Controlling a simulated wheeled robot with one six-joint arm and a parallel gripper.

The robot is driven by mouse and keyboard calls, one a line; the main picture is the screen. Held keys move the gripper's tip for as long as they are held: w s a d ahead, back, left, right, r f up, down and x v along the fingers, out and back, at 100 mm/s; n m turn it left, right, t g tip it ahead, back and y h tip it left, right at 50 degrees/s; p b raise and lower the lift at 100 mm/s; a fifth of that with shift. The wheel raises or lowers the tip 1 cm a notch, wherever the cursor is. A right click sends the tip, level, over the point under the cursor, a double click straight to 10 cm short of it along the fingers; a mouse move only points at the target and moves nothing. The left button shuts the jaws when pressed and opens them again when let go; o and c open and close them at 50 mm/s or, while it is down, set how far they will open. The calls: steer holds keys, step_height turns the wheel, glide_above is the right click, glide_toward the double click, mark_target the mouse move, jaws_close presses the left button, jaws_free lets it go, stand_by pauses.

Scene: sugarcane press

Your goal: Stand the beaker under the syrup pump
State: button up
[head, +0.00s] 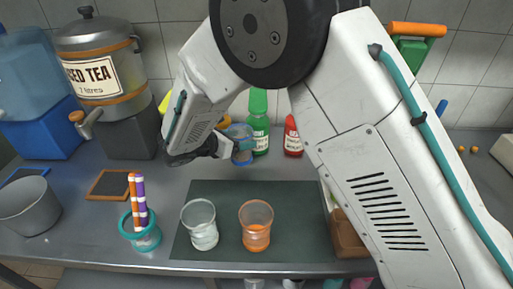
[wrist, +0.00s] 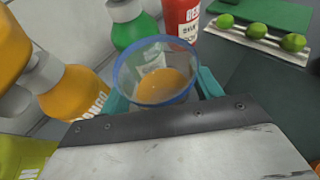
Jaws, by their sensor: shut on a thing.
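The beaker (wrist: 150,72) is clear with a blue rim and has some orange content at its bottom in the wrist view. My gripper (wrist: 163,90) is shut on it, with a teal finger on each side. In the head view the beaker (head: 242,157) is above the back of the counter, partly hidden by my gripper (head: 240,144). An orange bottle (wrist: 75,92) with a white neck stands to its left in the wrist view. A green bottle (head: 259,125) and a red bottle (head: 292,137) stand close on its right in the head view. Which outlet is above the beaker cannot be told.
A dark mat (head: 205,188) holds a clear glass (head: 200,225) and an orange-filled glass (head: 257,226). A teal-rimmed cup (head: 141,233) with straws, a grey pot (head: 30,207) and a tea dispenser (head: 105,68) stand left. Limes (wrist: 259,31) lie on a tray at right in the wrist view.

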mark_target(251, 139)
steer(key=d, duration=0.5)
steer(key=shift+w+d, duration=0.15)
steer(key=shift+d+f, duration=0.1)
steer(key=shift+f, duration=1.65)
steer(key=shift+f, duration=0.1)
steer(key=o, duration=1.3)
steer(key=shift+f, duration=0.1)
steer(key=shift+c, duration=0.2)
